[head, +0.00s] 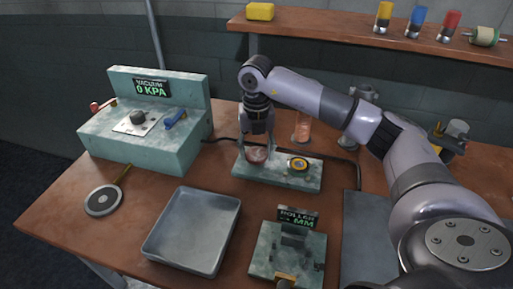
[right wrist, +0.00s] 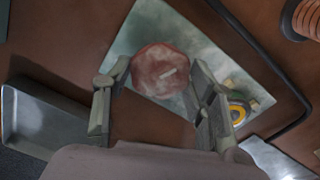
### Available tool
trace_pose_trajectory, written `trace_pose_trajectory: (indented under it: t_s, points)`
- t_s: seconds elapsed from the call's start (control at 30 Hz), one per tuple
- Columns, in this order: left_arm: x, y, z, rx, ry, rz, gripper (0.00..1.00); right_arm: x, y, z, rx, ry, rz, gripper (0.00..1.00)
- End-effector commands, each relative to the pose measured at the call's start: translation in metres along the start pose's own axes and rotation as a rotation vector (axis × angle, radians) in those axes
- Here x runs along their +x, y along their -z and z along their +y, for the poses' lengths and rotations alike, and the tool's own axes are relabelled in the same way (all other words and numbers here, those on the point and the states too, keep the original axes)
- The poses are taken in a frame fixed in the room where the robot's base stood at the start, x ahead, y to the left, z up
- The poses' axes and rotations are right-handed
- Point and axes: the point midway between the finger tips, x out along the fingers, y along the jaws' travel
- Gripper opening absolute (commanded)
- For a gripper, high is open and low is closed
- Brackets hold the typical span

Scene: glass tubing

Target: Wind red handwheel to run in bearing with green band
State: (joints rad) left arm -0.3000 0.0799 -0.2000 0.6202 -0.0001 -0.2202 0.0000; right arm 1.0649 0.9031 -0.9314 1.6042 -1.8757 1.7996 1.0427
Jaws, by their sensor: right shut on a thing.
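The red handwheel (head: 257,155) sits on the left part of a pale green block (head: 308,184) near the middle of the table. In the right wrist view the handwheel (right wrist: 160,72) is a faceted red disc with a pale mark on top. My right gripper (head: 257,147) reaches down from above, its fingers on either side of the handwheel and shut on it. It also shows in the right wrist view (right wrist: 161,72). A round yellow part with a dark centre (head: 298,164) lies right of the handwheel. I cannot make out a bearing with a green band. My left gripper is out of view.
A grey tray (head: 161,262) and a roller gauge (head: 262,262) stand in front. The vacuum unit (head: 180,150) reads 0 KPA at the left. A round dark disc (head: 103,200) lies near the left edge. A shelf (head: 340,33) runs behind.

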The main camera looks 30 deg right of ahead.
Motion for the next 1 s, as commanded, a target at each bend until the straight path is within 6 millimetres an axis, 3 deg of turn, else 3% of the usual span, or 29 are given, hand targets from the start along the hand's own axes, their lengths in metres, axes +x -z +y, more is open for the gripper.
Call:
trace_pose_trajectory:
  t_s: [0.6, 1.0]
  points:
    - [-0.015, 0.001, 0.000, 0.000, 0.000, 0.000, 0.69, -0.002, -0.001, 0.000, 0.582, -0.002, -0.002, 0.23]
    - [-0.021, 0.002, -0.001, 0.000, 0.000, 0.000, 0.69, -0.002, -0.001, 0.000, 0.857, -0.003, -0.002, 0.23]
